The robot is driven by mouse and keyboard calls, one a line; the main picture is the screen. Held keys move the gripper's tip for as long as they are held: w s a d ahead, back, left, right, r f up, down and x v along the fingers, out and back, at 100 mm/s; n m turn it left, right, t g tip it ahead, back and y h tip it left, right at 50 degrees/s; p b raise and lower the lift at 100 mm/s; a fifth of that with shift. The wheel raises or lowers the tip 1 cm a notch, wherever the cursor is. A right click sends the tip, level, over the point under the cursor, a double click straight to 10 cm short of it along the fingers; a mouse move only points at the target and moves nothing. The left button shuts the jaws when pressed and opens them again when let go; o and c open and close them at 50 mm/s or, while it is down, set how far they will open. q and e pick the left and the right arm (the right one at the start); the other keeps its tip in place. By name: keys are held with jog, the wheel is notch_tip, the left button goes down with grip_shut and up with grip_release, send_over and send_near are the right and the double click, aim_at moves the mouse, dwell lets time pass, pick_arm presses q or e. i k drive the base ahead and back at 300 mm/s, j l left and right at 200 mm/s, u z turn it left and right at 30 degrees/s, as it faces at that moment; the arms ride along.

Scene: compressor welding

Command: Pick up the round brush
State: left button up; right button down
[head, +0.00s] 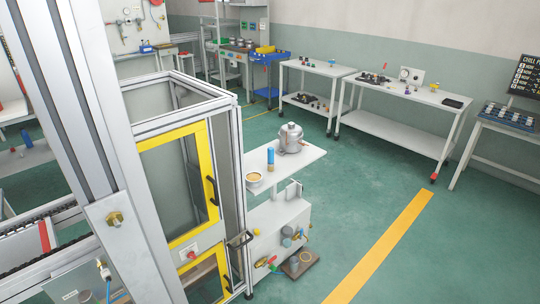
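I cannot pick out a round brush with certainty. On the small white table (312,158) in the middle stands a squat round item with a tan top (254,180), too small to identify. Beside it stands an upright blue cylinder (270,160). A silver compressor-like vessel (291,138) stands behind them. Small tools on the white benches along the back wall are too small to tell apart. Neither of my grippers is in view.
A metal-framed enclosure with a yellow-edged door (205,160) fills the left foreground. White benches (400,90) line the back wall. A blue cart (268,72) stands left of them. A white stand with a dark panel (512,117) is at right. Green floor is clear around the yellow stripe (385,240).

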aim_at(271, 163)
jog(key=i+l+u, duration=0.1)
jog(key=i+l, duration=0.2)
jog(key=i+l+u, duration=0.1)
jog(key=i+l, duration=0.3)
jog(key=i+l+u, duration=0.1)
jog(key=i+l, duration=0.25)
jog(key=i+l+u, duration=0.1)
jog(key=i+l, duration=0.25)
jog(key=i+l+u, duration=0.1)
jog(key=i+l, duration=0.25)
jog(key=l, duration=0.15)
jog(key=i+l+u, duration=0.1)
jog(key=i+l, duration=0.2)
jog(key=l, duration=0.15)
jog(key=i+l+u, duration=0.1)
jog(key=i+l, duration=0.2)
jog(key=l, duration=0.2)
